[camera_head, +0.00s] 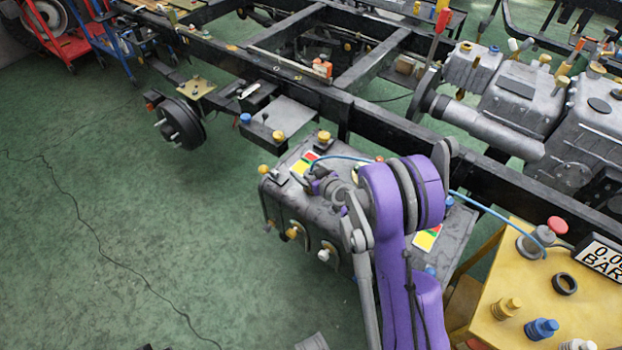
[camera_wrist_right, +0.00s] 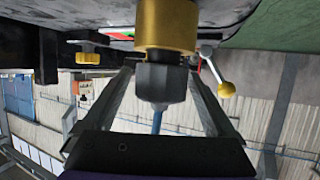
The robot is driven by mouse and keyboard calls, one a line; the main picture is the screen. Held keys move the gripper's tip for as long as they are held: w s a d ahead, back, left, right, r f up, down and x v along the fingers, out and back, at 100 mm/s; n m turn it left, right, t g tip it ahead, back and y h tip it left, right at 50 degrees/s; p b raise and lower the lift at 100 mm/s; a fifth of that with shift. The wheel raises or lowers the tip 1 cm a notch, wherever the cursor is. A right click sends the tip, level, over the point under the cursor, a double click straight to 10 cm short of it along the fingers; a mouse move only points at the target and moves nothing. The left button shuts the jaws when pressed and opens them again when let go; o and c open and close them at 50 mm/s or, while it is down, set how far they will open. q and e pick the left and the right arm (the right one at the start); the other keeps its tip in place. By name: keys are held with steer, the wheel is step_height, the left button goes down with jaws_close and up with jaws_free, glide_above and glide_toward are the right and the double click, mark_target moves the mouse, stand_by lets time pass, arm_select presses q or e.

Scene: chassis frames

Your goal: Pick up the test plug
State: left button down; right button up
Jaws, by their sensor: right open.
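A plug with a dark grey hex body (camera_wrist_right: 160,82) and a gold collar (camera_wrist_right: 165,25) shows in the right wrist view, with a blue hose (camera_wrist_right: 157,122) leading from it. I take it as the test plug. It stands between the fingers of my right gripper (camera_wrist_right: 162,75), which are open, with a gap on each side. In the head view my right gripper (camera_head: 322,184) is at the top of the grey tank (camera_head: 275,195), partly hidden by my purple arm. The blue hose (camera_head: 500,212) runs from there to the yellow bench. My left gripper is not in view.
The black chassis frame (camera_head: 400,125) crosses behind the tank. Yellow-handled valves (camera_head: 292,232) stick out of the tank.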

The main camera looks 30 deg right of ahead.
steer(key=shift+w+f, duration=0.15)
steer(key=shift+w, duration=0.25)
jaws_close()
